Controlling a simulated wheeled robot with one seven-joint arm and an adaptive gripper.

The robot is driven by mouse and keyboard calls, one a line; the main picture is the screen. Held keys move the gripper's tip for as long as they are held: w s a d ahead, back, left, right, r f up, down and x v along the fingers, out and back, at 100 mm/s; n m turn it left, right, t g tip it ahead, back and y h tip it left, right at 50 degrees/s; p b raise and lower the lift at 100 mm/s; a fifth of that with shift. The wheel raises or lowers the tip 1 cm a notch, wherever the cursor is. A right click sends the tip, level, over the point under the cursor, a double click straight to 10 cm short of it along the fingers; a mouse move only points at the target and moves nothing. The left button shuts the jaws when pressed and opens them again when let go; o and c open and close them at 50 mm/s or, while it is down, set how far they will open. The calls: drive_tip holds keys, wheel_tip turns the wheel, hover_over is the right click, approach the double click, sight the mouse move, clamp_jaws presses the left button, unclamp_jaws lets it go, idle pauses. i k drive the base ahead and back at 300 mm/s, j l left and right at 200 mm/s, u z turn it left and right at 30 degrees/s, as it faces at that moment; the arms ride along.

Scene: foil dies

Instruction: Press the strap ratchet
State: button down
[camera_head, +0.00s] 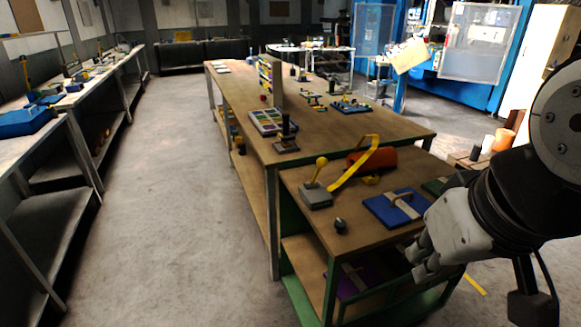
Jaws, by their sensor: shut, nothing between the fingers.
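A yellow strap (355,165) rises at a slant from the near bench top and bends over beside an orange roll (381,158). I cannot tell which of these parts is the ratchet itself. My gripper (418,262) is shut and empty at the lower right, in front of the bench's near right part. It is apart from the strap and the lever box.
A blue plate with a beige strip (397,208) lies on the near bench (289,183), between strap and gripper. A small dark knob (341,226) sits near its front edge. A longer bench (235,92) extends behind. The floor (175,190) at left is clear.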

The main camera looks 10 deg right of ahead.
sight(321, 162)
drive_tip(key=k, duration=0.1)
drive_tip(key=i+l, duration=0.15)
drive_tip(key=i, duration=0.35)
drive_tip(key=i+l+u, duration=0.15)
drive_tip(key=i, duration=0.4)
